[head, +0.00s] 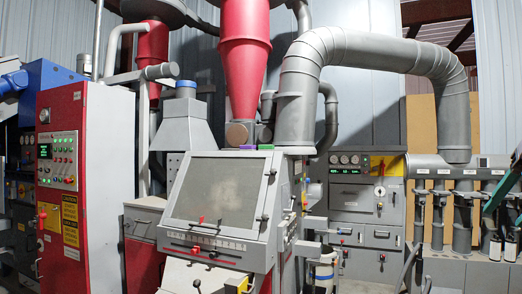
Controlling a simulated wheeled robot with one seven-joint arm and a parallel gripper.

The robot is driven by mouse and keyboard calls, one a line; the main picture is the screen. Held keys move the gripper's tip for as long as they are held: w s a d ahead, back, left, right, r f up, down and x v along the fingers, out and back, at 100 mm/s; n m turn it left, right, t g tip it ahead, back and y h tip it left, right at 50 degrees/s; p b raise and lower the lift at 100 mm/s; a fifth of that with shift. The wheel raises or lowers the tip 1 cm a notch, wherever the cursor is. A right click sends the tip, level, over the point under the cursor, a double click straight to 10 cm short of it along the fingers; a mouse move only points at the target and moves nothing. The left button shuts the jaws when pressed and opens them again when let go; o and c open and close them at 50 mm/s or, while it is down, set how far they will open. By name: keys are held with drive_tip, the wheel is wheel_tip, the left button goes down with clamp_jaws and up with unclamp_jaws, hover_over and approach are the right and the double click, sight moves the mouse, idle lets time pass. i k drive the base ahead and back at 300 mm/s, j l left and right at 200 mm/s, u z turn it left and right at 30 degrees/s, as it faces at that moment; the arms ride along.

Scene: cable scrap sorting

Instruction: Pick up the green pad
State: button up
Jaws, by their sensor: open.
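A small flat green pad (265,147) lies on the top edge of the grey machine (284,190), near the middle of the picture. It looks very small from here, and its far side is hidden. A purple pad (248,147) lies just to its left, close beside it. My gripper does not show in the head view.
A red cone (243,60) rises behind the pads, and a thick grey duct (375,52) arches to the right. A red and white control cabinet (85,180) stands at left. A dark slanted part (502,186) cuts in at the right edge.

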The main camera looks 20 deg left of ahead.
sight(262, 147)
drive_tip(key=i+u, duration=0.1)
drive_tip(key=u, duration=0.35)
drive_tip(key=i+l+u, duration=0.1)
drive_tip(key=u, duration=0.3)
drive_tip(key=i+l+u, duration=0.75)
drive_tip(key=l, duration=0.35)
drive_tip(key=i, duration=0.1)
